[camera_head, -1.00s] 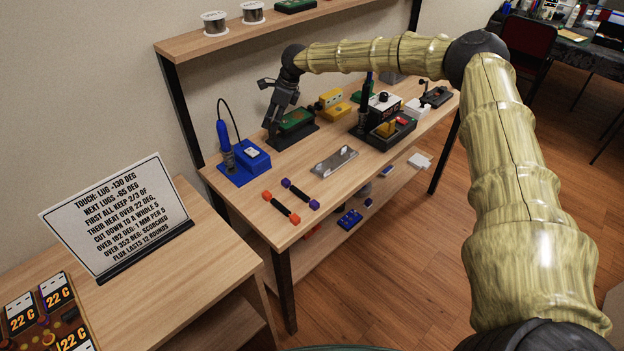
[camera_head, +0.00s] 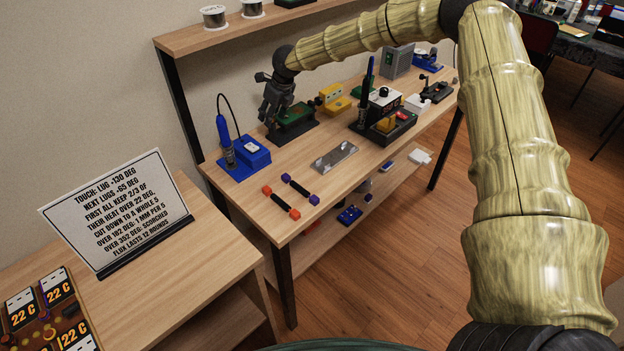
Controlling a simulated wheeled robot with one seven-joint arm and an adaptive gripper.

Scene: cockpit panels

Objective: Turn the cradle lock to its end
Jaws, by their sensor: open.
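A green circuit board (camera_head: 294,119) sits in a dark cradle (camera_head: 298,134) at the back of the workbench. My gripper (camera_head: 268,120) is at the left end of this cradle, pointing down with its fingers open. It overlaps the cradle's left end in the picture, and I cannot tell whether it touches it. No lock on the cradle can be made out; the gripper may be hiding it.
A blue iron stand (camera_head: 243,158) is left of the cradle, and a yellow device (camera_head: 333,100) behind right. A black soldering station (camera_head: 384,125) is further right. A metal tray (camera_head: 335,156) and two short bars lie in front. A sign (camera_head: 118,212) stands nearer.

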